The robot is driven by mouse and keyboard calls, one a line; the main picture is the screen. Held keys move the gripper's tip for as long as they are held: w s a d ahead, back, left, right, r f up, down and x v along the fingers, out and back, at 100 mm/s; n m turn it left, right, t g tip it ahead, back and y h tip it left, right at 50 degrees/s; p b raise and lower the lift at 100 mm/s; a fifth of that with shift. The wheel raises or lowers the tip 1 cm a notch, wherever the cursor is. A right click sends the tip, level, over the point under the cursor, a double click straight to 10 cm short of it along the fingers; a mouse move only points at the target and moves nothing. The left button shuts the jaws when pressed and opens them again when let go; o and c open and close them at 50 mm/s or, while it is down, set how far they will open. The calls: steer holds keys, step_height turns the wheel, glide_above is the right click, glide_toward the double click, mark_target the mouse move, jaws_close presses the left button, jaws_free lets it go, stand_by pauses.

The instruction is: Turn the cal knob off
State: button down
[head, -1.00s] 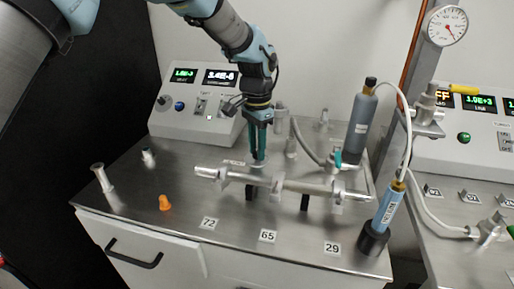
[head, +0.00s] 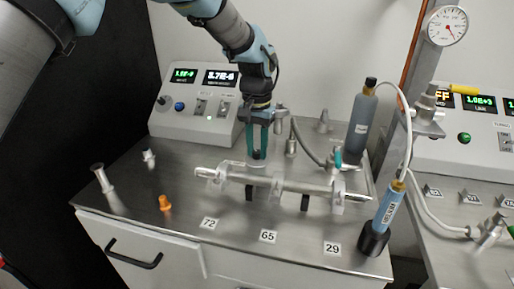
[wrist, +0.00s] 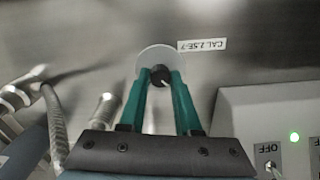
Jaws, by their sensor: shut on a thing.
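The cal knob (wrist: 160,76) is a small dark round knob with a light mark, on a pale disc (wrist: 150,58) on the metal bench top. A label reading "CAL 1.5E-7" (wrist: 202,45) lies beside it, upside down in the wrist view. My gripper (head: 257,158) points down behind the horizontal metal tube, and its green fingers are shut on the knob, one on each side. In the head view the knob is hidden by the fingers.
A metal tube manifold (head: 285,183) runs just in front of my gripper. A control box (head: 195,115) with displays and switches stands behind left. A grey bottle (head: 362,120) and a blue cylinder (head: 390,208) stand to the right. An orange cone (head: 165,203) sits front left.

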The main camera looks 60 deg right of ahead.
mark_target(257, 152)
steer(key=c, duration=0.6)
jaws_free()
step_height(257, 152, up, 11)
steer(key=b, duration=0.2)
steer(key=shift+s+f, duration=0.1)
stand_by(0.5)
